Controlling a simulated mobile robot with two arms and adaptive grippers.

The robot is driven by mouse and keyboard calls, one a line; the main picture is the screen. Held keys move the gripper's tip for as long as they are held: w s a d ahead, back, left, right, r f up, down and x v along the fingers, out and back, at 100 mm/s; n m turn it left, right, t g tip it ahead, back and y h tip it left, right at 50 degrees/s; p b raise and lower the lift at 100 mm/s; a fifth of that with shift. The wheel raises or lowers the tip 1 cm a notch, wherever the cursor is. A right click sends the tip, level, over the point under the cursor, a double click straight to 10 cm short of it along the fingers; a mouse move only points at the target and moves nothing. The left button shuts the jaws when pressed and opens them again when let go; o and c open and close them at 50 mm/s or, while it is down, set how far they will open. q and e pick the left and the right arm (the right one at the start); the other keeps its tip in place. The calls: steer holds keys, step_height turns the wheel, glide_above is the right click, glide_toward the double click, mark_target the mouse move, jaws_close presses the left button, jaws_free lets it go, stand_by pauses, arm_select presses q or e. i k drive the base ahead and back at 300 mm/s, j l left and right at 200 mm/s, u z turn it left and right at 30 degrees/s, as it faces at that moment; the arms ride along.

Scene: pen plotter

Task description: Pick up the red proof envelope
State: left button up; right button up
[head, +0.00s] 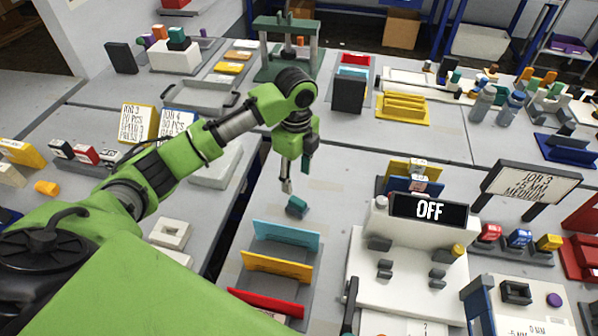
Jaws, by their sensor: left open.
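A red flat upright piece (265,303) stands at the near end of a grey rack (283,272), in front of a yellow piece (277,268) and a cyan piece (286,236). It may be the red proof envelope; I cannot read any mark on it. My left gripper (288,187) is open and points down, beyond the rack and above the table. A small teal and dark block (297,207) lies just below its fingertips, and I cannot tell whether they touch. My right gripper is not in view.
A white machine with an OFF display (429,209) stands right of the rack. A tray with red and cyan pieces (354,66) is at the back. A gap between tables (236,205) runs left of the rack.

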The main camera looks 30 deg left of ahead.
mark_target(295, 311)
steer(key=k, duration=2)
